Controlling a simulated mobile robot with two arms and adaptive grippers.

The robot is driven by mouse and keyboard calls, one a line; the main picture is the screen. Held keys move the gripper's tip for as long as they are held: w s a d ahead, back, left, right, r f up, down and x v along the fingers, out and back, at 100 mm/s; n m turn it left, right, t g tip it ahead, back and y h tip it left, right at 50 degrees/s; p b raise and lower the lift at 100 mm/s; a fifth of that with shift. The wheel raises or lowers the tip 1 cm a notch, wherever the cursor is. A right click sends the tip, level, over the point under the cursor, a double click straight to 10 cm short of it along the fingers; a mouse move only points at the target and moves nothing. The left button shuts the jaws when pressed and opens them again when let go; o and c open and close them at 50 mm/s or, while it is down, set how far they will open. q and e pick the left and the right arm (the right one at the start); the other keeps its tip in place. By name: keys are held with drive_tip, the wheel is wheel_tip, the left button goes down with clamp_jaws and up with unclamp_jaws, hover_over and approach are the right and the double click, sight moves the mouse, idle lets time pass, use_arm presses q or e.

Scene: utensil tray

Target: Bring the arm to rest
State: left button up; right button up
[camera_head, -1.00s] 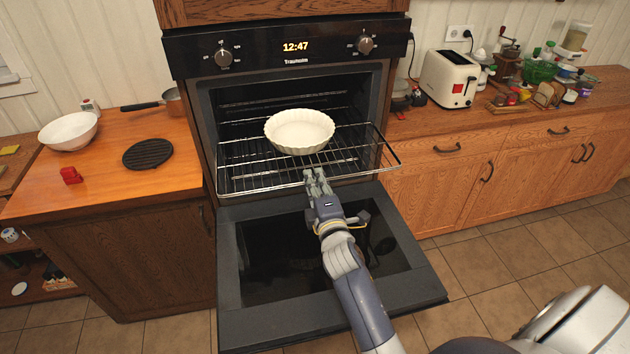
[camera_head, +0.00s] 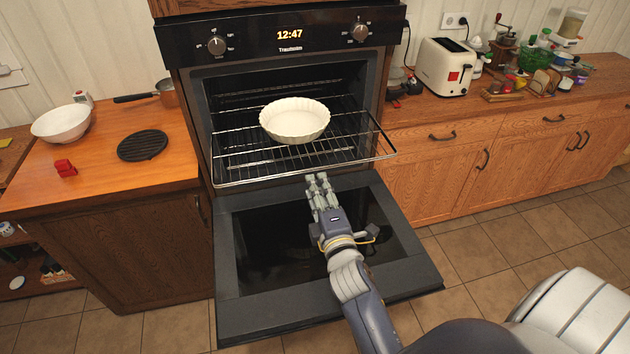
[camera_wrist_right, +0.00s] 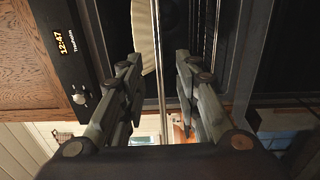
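My right gripper (camera_head: 317,180) is over the lowered oven door, just in front of and below the front edge of the pulled-out wire rack (camera_head: 237,172). In the right wrist view its two fingers (camera_wrist_right: 158,62) stand apart with nothing held. The rack's front bars run through the gap between them in that picture and look clear of the fingers. A white fluted dish (camera_head: 295,122) sits upright on the rack; part of its pale side (camera_wrist_right: 146,35) shows in the wrist view. My left gripper is not in view.
The oven door (camera_head: 232,300) hangs open below the rack, under my right arm. A wooden counter on the left holds a white bowl (camera_head: 62,122), a black trivet (camera_head: 142,145) and a red object (camera_head: 65,168). A toaster (camera_head: 447,67) stands on the right counter. The floor at right is clear.

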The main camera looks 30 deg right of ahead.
drive_tip(key=shift+s, duration=0.15)
idle(0.4)
drive_tip(key=s+f+m+g+y, duration=0.1)
drive_tip(key=s+f+m+g, duration=0.6)
drive_tip(key=s+f+m, duration=0.25)
drive_tip(key=s+a+f+m+g+y, duration=0.2)
drive_tip(key=s+a+g, duration=0.2)
drive_tip(key=s, duration=0.5)
drive_tip(key=s+a+f+m+g+y, duration=0.2)
drive_tip(key=s+a+g, duration=0.15)
drive_tip(key=s, duration=0.45)
wheel_tip(320, 180, down, 28)
drive_tip(key=s+b, duration=0.2)
drive_tip(key=s+d+f+g, duration=0.2)
drive_tip(key=s+f, duration=1.4)
drive_tip(key=s, duration=0.1)
drive_tip(key=shift+d+f+n+b, duration=0.2)
drive_tip(key=shift+f+n+b, duration=0.15)
drive_tip(key=shift+n+b, duration=0.1)
